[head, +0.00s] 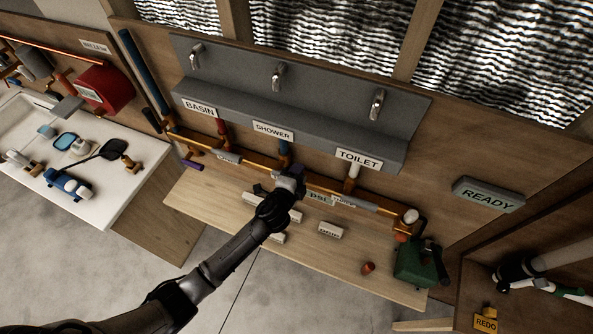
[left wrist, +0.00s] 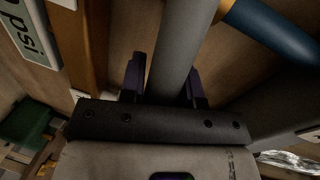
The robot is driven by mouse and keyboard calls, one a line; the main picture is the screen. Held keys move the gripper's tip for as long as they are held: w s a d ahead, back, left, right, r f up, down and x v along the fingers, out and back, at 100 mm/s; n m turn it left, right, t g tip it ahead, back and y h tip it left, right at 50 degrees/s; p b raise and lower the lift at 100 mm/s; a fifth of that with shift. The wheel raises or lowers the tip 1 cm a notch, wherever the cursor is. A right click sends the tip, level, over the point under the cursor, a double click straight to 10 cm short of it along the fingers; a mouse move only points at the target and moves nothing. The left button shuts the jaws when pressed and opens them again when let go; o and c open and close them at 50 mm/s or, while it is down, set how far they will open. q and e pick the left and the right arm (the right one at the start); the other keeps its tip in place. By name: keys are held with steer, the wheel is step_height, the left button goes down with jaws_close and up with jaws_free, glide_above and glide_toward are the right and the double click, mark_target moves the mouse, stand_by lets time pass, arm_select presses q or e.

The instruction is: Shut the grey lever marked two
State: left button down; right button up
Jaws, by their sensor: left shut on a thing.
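My left gripper (head: 290,183) reaches the copper pipe run (head: 260,168) below the SHOWER sign. In the left wrist view its dark purple fingers stand on either side of a smooth grey lever (left wrist: 178,50), and the gripper is shut on it. The lever runs up between the fingers. No number can be read on it, and in the head view my gripper hides it. Other grey labelled pieces lie along the pipe, one below BASIN (head: 228,156) and one below TOILET (head: 355,203). My right gripper is not in view.
A psi display (head: 319,198) sits close right of my gripper; it also shows in the left wrist view (left wrist: 28,30). A blue pipe (left wrist: 270,30) is close by. A wooden bench (head: 220,205) below holds white blocks. A green device (head: 415,263) stands at its right end.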

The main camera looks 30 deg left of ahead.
arm_select(q)
steer(key=shift+f+m+y, duration=0.3)
steer(key=shift+f+m, duration=0.3)
steer(key=shift+m, duration=0.2)
steer(key=shift+f, duration=0.1)
steer(key=c, duration=0.8)
jaws_free()
steer(key=shift+b+v, duration=0.75)
steer(key=shift+v, duration=6.2)
